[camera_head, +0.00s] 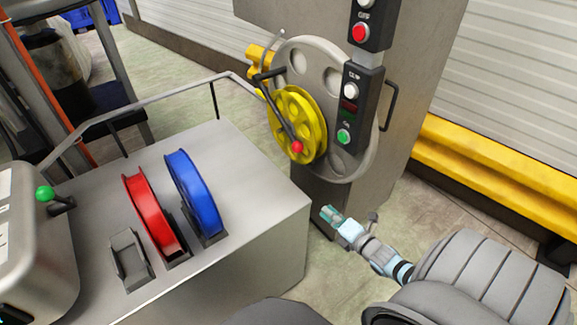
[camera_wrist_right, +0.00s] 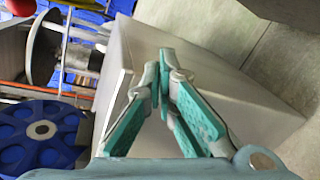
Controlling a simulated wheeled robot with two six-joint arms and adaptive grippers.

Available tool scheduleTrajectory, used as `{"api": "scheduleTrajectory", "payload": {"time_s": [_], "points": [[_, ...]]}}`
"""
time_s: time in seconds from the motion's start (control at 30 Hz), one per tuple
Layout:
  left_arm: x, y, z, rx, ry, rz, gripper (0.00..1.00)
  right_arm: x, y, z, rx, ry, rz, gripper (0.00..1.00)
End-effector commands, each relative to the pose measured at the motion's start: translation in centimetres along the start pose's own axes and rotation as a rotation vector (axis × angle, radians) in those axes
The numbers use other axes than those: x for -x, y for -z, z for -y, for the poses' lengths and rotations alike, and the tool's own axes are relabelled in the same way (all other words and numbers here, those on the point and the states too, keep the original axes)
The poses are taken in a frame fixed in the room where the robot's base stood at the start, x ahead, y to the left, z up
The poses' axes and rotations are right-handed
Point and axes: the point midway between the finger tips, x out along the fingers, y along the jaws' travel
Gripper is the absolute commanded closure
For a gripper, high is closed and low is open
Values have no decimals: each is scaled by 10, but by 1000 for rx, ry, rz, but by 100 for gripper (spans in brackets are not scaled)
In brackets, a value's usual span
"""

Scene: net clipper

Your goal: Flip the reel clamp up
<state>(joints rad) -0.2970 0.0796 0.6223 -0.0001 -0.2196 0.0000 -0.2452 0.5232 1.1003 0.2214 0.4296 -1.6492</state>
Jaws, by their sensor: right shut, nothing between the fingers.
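A yellow reel (camera_head: 313,124) sits on the round grey plate (camera_head: 357,161) of the grey machine column. A black bar with a red knob (camera_head: 298,147) crosses the reel's front, slanting down to the right. It looks like the reel clamp. My right gripper (camera_head: 329,213) is low, below and right of the reel and apart from it, beside the grey cabinet's corner. In the right wrist view its teal fingertips (camera_wrist_right: 165,65) meet with nothing between them. The yellow reel and clamp are not clearly seen there. My left gripper is not in view.
A red reel (camera_head: 140,205) and a blue reel (camera_head: 190,185) stand in slots on the grey cabinet top (camera_head: 245,170). A control box with buttons (camera_head: 350,115) hangs just right of the yellow reel. A yellow barrier (camera_head: 500,165) runs behind. Floor is open right of the cabinet.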

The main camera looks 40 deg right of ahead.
Motion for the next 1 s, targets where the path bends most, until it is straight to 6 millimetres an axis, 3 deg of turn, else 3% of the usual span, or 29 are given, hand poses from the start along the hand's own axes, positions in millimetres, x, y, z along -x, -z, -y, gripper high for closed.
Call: {"api": "scheduleTrajectory", "payload": {"time_s": [0.03, 0.1, 0.23, 0.37, 0.63, 0.8, 1.0], "points": [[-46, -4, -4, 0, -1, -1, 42, -21, -7, -14, 234, -157, 27, 100], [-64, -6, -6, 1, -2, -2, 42, -27, -21, -60, 529, -337, 98, 100], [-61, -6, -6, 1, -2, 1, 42, -22, -31, -102, 808, -441, 196, 100], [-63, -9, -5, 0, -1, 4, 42, -29, -32, -111, 856, -450, 213, 100], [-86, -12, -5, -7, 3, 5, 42, -75, -31, -131, 852, -448, 212, 100], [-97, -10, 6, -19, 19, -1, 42, -99, -31, -144, 851, -445, 210, 100], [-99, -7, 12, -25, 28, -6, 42, -108, -32, -150, 851, -441, 208, 100]]}}
